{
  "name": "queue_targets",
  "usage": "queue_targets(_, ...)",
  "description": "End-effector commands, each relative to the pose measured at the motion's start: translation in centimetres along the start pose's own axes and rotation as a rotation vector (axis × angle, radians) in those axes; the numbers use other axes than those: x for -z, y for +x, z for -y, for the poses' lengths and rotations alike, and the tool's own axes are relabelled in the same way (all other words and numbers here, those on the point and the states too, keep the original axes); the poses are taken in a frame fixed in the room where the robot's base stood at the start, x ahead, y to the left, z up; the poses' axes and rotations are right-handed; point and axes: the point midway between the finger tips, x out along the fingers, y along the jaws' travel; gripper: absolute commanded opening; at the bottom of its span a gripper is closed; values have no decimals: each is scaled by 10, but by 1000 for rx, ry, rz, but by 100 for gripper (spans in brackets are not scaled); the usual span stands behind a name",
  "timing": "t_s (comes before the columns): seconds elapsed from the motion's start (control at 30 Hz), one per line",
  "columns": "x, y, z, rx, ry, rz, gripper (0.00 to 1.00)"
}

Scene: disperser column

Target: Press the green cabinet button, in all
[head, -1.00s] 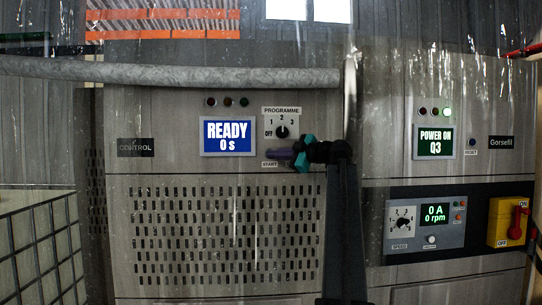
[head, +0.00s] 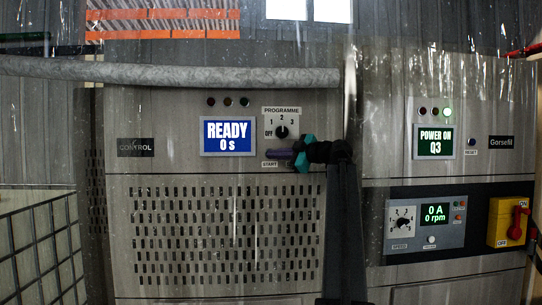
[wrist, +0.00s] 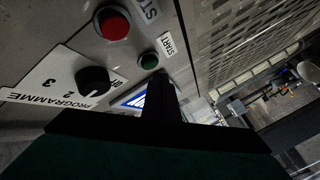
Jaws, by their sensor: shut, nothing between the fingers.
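The green button (wrist: 149,61) shows in the wrist view beside a START label on the grey control cabinet. The green button itself does not show in the head view, where my gripper covers the spot by the START label. My gripper (head: 270,153) is shut and empty, in front of the control cabinet (head: 180,171), below the programme dial and pointing left. In the wrist view my dark fingers (wrist: 160,80) end just below and right of the green button. I cannot tell whether they touch the cabinet.
A red button (wrist: 113,22) with a STOP label sits beside the green one. The programme dial (head: 282,132) and a blue screen (head: 228,136) reading READY 0 s are close by. A grey pipe (head: 170,72) runs across above. A second cabinet (head: 480,110) stands at the right.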

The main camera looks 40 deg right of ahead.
Motion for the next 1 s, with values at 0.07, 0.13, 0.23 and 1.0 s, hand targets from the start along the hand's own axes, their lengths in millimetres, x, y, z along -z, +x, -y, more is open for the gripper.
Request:
queue_targets(0.07, -1, 1, 0, 0, 0, 0, 0)
queue_targets(0.13, -2, 2, -1, 0, 0, 0, 0)
queue_targets(0.23, -3, 4, -2, 0, 0, 0, 0)
queue_targets(1.0, -5, 7, -5, 0, 0, 0, 0)
